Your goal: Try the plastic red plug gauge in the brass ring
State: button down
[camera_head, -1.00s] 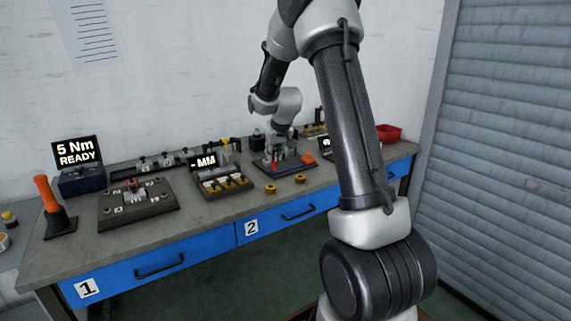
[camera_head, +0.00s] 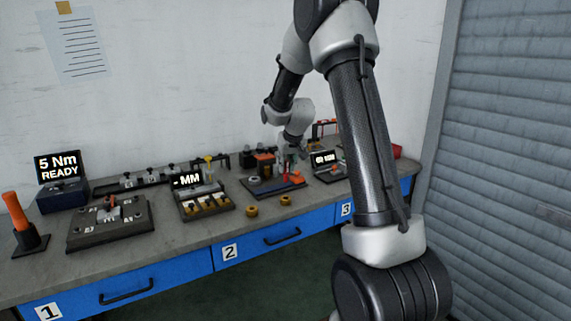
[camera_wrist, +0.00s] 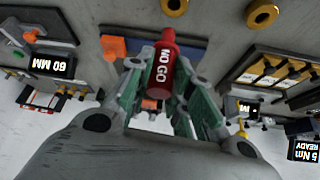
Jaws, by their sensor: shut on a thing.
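The red plug gauge (camera_wrist: 161,75), lettered NO GO, is held between the green-sided fingers of my gripper (camera_wrist: 160,82) in the wrist view. In the head view, my gripper (camera_head: 289,158) is over the blue tray (camera_head: 256,187), with the red gauge (camera_head: 286,173) showing below it. Two brass rings lie flat on the bench in front of the tray, a left one (camera_head: 251,211) and a right one (camera_head: 286,200). They also show at the top of the wrist view, one at the right (camera_wrist: 263,13) and one near the middle (camera_wrist: 174,6), apart from the gauge.
An orange piece (camera_wrist: 113,46) sits by the tray. A black-and-orange object (camera_head: 265,163) stands behind it. A display unit (camera_head: 325,160) is to the right. The MM unit with brass pieces (camera_head: 205,206) is to the left. Bare bench lies around the rings.

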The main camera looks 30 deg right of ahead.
aim_at(287, 173)
jog(key=shift+f, duration=3)
jog(key=shift+f, duration=1.6)
dwell(0.4)
jog(key=shift+r, duration=0.15)
dwell(0.6)
jog(key=shift+r, duration=1.45)
jog(key=shift+r, duration=0.1)
jog(key=shift+r, duration=2.45)
